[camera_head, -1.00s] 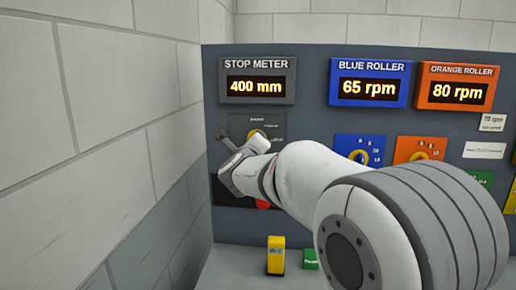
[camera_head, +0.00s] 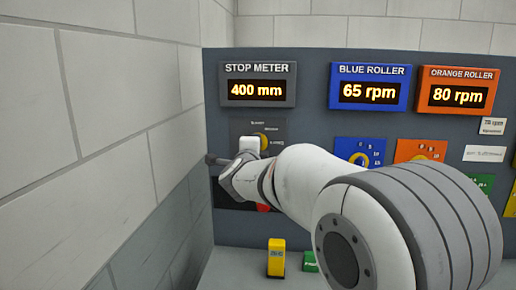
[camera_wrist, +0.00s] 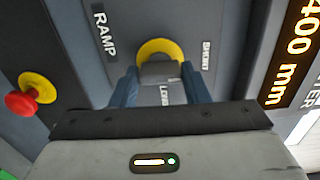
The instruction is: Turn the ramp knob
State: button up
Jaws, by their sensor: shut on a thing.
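The ramp knob (camera_wrist: 160,47) has a yellow round rim and a grey grip bar, on a dark panel beside a RAMP label (camera_wrist: 103,32). My gripper (camera_wrist: 160,78) is shut on the grip bar, with one blue finger on each side. Part of the knob's lower side is hidden by my gripper. A SHORT label (camera_wrist: 206,55) and another, partly covered label (camera_wrist: 165,95) sit around the knob.
A red button on a yellow base (camera_wrist: 30,98) is near the knob. The stop meter display (camera_head: 257,90) reads 400 mm. Blue (camera_head: 360,153) and orange (camera_head: 418,150) dial panels are to the right. A brick wall (camera_head: 110,130) stands close on the left. A yellow block (camera_head: 276,257) is below.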

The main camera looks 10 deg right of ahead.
jog(key=shift+f, duration=0.25)
jog(key=o, duration=1)
jog(key=shift+r, duration=0.15)
jog(key=v, duration=0.8)
jog(key=shift+b, duration=0.4)
